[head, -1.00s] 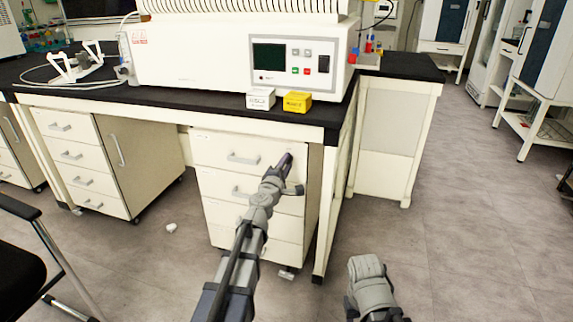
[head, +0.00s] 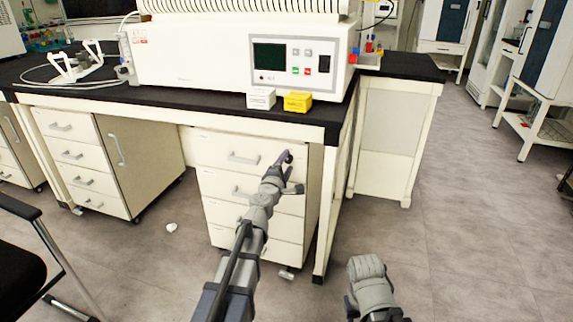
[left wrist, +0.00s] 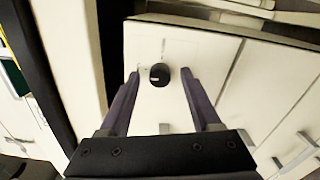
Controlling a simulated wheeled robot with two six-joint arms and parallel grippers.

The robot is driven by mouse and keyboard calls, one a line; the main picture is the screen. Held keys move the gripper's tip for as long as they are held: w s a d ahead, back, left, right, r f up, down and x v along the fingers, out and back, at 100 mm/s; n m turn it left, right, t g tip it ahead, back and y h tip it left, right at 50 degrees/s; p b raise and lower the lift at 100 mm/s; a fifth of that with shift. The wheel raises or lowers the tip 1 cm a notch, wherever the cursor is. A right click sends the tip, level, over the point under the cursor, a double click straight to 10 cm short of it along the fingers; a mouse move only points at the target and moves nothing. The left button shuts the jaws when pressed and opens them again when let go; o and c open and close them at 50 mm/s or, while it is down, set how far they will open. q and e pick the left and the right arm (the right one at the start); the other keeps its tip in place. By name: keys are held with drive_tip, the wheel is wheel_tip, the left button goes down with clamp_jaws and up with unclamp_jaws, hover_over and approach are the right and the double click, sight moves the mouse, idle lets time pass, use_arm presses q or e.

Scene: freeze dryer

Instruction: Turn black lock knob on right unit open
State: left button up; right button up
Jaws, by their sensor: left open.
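The black lock knob (left wrist: 160,75) is round, with a pale mark on its face, and sits near the top of a cream drawer front. In the left wrist view it lies between the two fingertips of my left gripper (left wrist: 160,74), with a visible gap on each side. The gripper is open; whether the tips reach around the knob in depth I cannot tell. In the head view my left gripper (head: 284,168) is at the upper right corner of the right drawer unit (head: 222,177), largely covering the knob area.
A black-topped bench (head: 200,106) overhangs the drawer unit. On it stand a white machine (head: 210,60), a white box (head: 261,98) and a yellow box (head: 297,101). A bench leg (head: 328,220) stands close right of the unit.

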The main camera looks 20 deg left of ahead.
use_arm(q)
drive_tip(key=shift+s, duration=0.1)
drive_tip(key=s, duration=0.7)
drive_tip(key=shift+s+a, duration=0.15)
drive_tip(key=shift+s, duration=0.2)
